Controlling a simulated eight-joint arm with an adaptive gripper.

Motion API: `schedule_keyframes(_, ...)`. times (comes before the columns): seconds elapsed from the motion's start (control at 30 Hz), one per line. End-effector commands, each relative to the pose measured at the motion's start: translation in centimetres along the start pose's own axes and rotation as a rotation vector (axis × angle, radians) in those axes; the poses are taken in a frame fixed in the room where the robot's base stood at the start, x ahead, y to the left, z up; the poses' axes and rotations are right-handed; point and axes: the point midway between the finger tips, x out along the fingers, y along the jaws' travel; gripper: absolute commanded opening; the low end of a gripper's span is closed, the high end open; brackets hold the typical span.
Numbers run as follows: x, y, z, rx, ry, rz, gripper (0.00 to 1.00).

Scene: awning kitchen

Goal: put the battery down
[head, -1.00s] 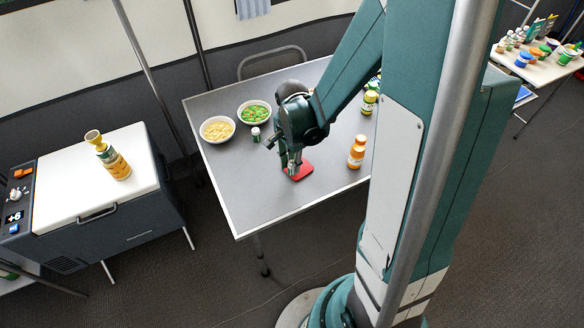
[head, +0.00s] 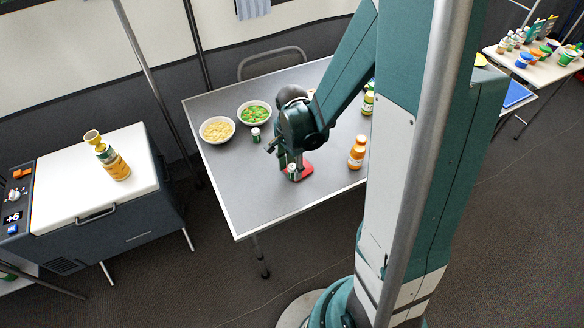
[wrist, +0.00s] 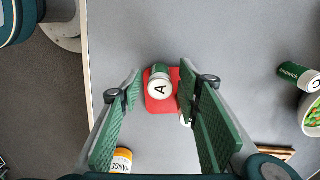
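The battery (head: 293,172) is a small green-and-white cylinder at the red pad (head: 306,169) near the table's front edge. In the wrist view the battery (wrist: 159,88) shows its white end marked "A", over the red pad (wrist: 160,106). My gripper (head: 289,161) is just above and behind the battery in the head view. In the wrist view my gripper (wrist: 161,78) has its two green finger pads spread, with a gap on both sides of the battery. The battery's underside is hidden.
An orange bottle (head: 357,152) stands right of the pad. The grey table (head: 240,185) is clear at front left.

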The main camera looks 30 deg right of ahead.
Motion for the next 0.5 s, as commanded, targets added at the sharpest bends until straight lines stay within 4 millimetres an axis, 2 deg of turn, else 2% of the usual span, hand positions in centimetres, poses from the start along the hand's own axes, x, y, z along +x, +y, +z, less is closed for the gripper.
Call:
schedule_keyframes(0.27,-0.2,0.0,0.0,0.000,0.000,0.000,0.34)
schedule_keyframes(0.5,-1.5,0.0,0.0,0.000,0.000,0.000,0.34)
